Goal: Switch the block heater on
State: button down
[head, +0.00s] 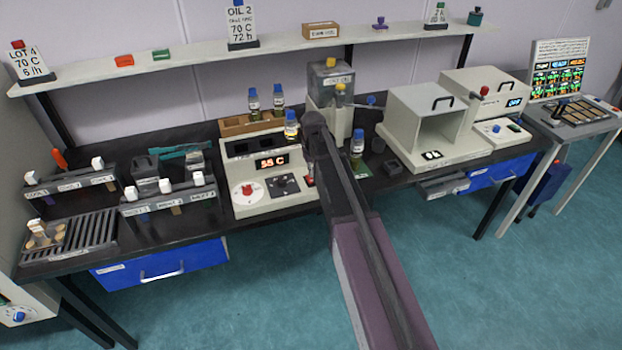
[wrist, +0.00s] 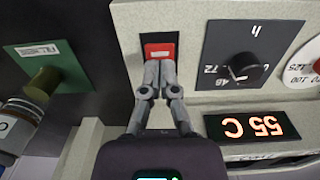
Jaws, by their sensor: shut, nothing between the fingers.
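The block heater (head: 245,204) is a pale box with a lit display (head: 271,162) reading 55 C, a round dial (head: 247,191) and a dark timer knob panel (head: 283,186). In the wrist view the display (wrist: 251,126) and timer knob (wrist: 243,67) lie to the right. A red rocker switch (wrist: 159,50) sits in a dark recess of the heater face. My gripper (wrist: 160,66) is shut and empty, its fingertips right at the switch and covering its lower part. Whether they touch it I cannot tell. In the head view my arm hides the fingertips.
A capped vial (head: 357,142) stands right of my arm; the wrist view shows a green labelled plate (wrist: 45,65) and vial (wrist: 20,124). A brown rack (head: 236,126) with vials stands behind the heater. Switch racks (head: 170,197) are left, an open-fronted box (head: 432,122) right.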

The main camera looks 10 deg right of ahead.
jog(key=shift+f+b, duration=1.05)
jog(key=shift+f, duration=0.1)
dwell(0.9)
jog(key=shift+r, duration=0.1)
jog(key=shift+r+p, duration=3.5)
jog(key=shift+p, duration=0.05)
jog(key=s+m, duration=0.1)
jog(key=s, duration=2.3)
jog(key=shift+s+m, duration=0.25)
jog(key=shift+m, duration=0.05)
jog(key=shift+a, duration=0.1)
